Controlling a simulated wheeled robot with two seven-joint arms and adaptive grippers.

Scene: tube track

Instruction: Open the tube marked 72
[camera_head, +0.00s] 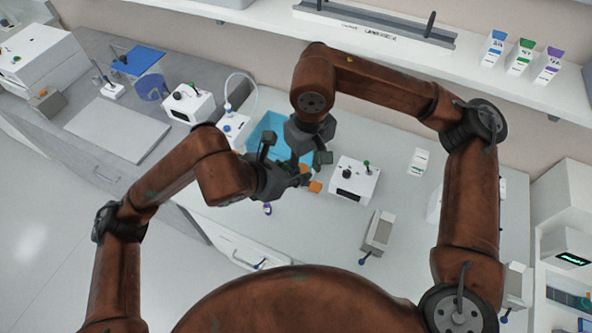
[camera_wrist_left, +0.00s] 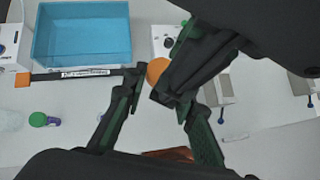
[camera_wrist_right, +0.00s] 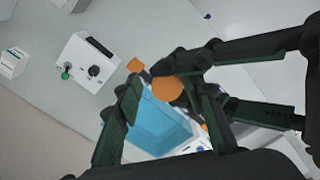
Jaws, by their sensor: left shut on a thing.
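A tube with an orange cap (camera_wrist_left: 157,70) is between my two grippers above the bench; in the right wrist view its cap (camera_wrist_right: 167,88) faces the camera. My left gripper (camera_wrist_left: 150,92) is shut on this tube, whose body is mostly hidden by fingers. My right gripper (camera_wrist_right: 170,92) looks open, its fingers on either side of the orange cap with gaps between. No number can be read on this tube. Another tube with a green cap (camera_wrist_left: 38,119) and a purple mark lies on the bench, its number unreadable too.
A blue tray (camera_wrist_left: 82,35) stands close behind the grippers. A dark bar with a label (camera_wrist_left: 85,74) lies in front of it. A white box with knobs (camera_head: 354,181) and a grey device (camera_head: 378,232) stand to the right. Labelled boxes (camera_head: 519,57) sit on the shelf.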

